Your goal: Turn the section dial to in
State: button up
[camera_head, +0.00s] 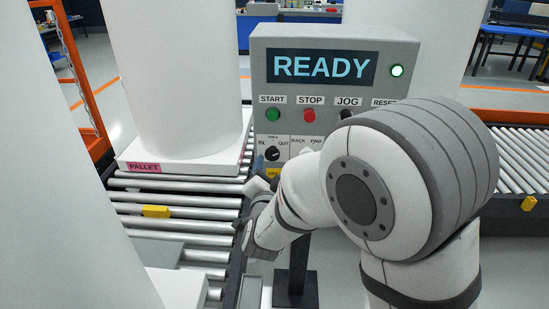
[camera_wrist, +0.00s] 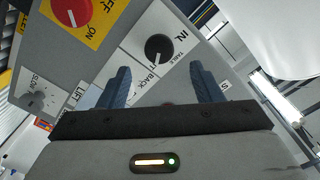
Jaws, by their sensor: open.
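The section dial (camera_head: 272,154) is a round black knob on the grey control panel, between the labels IN on its left and OUT on its right, with TABLE above. In the wrist view the dial (camera_wrist: 159,48) lies just beyond my fingertips, roughly centred between them. Its pale mark seems to point away from IN, towards the partly hidden OUT label. My gripper (camera_wrist: 158,76) is open, its two blue fingers apart with nothing between them. In the head view my gripper (camera_head: 259,196) is below the dial, partly hidden by my own arm.
The panel has a READY screen (camera_head: 321,68), a green START button (camera_head: 273,115) and a red STOP button (camera_head: 309,116). A red knob (camera_wrist: 72,10) on yellow and a SLOW dial (camera_wrist: 36,101) are nearby. A white tank (camera_head: 177,70) stands on a pallet (camera_head: 190,165) at left.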

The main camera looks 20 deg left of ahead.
aim_at(273, 155)
jog(key=x, duration=0.6)
jog(key=shift+w+p, duration=0.4)
jog(key=shift+c, duration=0.6)
jog(key=c, duration=0.9)
